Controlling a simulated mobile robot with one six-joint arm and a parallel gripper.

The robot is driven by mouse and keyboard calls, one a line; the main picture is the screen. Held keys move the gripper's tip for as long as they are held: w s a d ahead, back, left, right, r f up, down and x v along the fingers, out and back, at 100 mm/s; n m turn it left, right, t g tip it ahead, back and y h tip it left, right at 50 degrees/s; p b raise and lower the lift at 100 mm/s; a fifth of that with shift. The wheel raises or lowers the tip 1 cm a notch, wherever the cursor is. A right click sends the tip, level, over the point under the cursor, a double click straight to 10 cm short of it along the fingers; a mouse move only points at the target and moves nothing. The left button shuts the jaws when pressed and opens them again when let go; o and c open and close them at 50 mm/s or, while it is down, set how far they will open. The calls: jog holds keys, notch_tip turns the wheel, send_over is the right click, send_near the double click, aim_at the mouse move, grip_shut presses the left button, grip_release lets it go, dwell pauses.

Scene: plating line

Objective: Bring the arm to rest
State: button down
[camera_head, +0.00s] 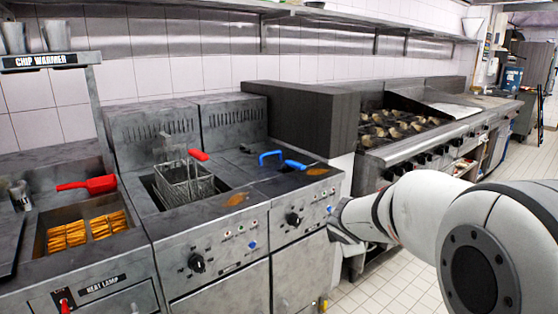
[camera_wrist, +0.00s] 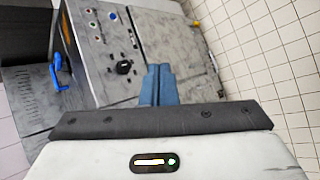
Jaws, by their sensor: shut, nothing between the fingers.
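My gripper (camera_wrist: 158,70) shows in the wrist view with its two blue-grey fingers together and nothing between them. It points toward the front panel of the right fryer (camera_wrist: 165,50), which has a black knob and small buttons. In the head view my white arm reaches in from the right, and its end is by the front right corner of the right fryer (camera_head: 302,225). The fingers cannot be made out there. Whether the arm touches the fryer cannot be told.
A basket with a red handle (camera_head: 184,185) sits in the left fryer. A blue handle (camera_head: 282,160) lies at the right fryer. The chip warmer (camera_head: 85,263) holds chips and a red scoop (camera_head: 88,184). A burner range (camera_head: 420,150) stands behind my arm. Tiled floor (camera_head: 385,295) is clear.

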jog(key=s+d+r+m+g+p, duration=0.1)
jog(key=s+r+m+p, duration=0.15)
jog(key=s+m, duration=0.2)
jog(key=s+d+r+m+g+p, duration=0.1)
jog(key=s+d+r+m, duration=0.1)
jog(key=s+r+m, duration=0.3)
jog(key=s+a+m+g+y+p, duration=0.1)
jog(key=s+a+m+g+p, duration=0.1)
jog(key=s+m, duration=0.3)
jog(key=s+a+m+g+y+p, duration=0.1)
jog(key=s+m, duration=0.4)
jog(key=s, duration=0.8)
jog(key=a+g+p, duration=0.1)
jog(key=p, duration=0.1)
jog(key=shift+s+a+r+p, duration=0.25)
jog(key=shift+s+a+p, duration=0.05)
jog(key=shift+s+p, duration=0.05)
